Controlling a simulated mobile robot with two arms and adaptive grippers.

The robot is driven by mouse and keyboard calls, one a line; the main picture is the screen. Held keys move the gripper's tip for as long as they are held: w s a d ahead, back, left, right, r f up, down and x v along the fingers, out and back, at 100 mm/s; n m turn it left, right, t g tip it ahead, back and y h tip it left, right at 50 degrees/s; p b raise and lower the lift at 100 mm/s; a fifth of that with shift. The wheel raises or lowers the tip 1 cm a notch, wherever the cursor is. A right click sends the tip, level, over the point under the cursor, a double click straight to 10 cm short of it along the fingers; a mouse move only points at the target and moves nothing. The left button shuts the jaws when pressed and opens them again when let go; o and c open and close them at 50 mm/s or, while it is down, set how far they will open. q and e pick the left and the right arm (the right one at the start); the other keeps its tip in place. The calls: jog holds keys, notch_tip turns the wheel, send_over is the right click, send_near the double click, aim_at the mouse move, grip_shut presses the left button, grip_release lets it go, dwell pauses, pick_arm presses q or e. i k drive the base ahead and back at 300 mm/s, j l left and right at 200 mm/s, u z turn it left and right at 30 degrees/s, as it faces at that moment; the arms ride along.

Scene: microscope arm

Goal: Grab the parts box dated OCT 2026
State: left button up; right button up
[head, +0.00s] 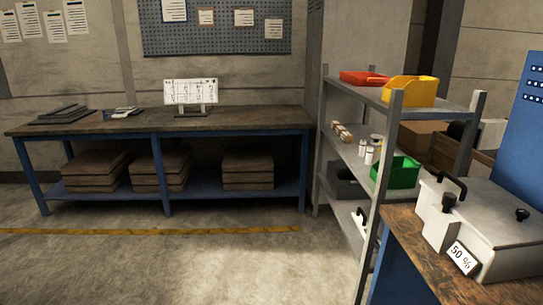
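No date reading OCT 2026 can be made out on any box. The grey metal shelf rack (396,92) at right holds a red bin (362,78) and a yellow bin (409,91) on top. A green bin (402,172) sits on its middle shelf, near small white containers (369,154) and small brown-and-white boxes (341,132). A dark grey bin (345,182) is lower, partly hidden by the rack. Any labels on these are too small to read or out of sight. Neither of my grippers is in view.
A blue-framed workbench (170,123) with brown stacks (248,171) below stands along the back wall. A wooden-topped table (401,236) at front right carries a pale lidded case (485,220) and a card reading about "50 %" (463,257). The floor (200,265) at front left is clear.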

aim_at(338, 130)
jog(key=i+l+u, duration=0.1)
jog(key=i, duration=1.8)
jog(key=i+j+z, duration=0.25)
jog(key=i+z, duration=0.15)
jog(key=i+j+z, duration=0.75)
jog(key=j, duration=0.2)
jog(key=i+j+z, duration=0.35)
jog(key=j, duration=0.2)
jog(key=i+j+z, duration=0.1)
jog(key=j+z, duration=0.2)
jog(key=j, duration=0.35)
jog(key=j+z, duration=0.3)
jog(key=j, duration=0.3)
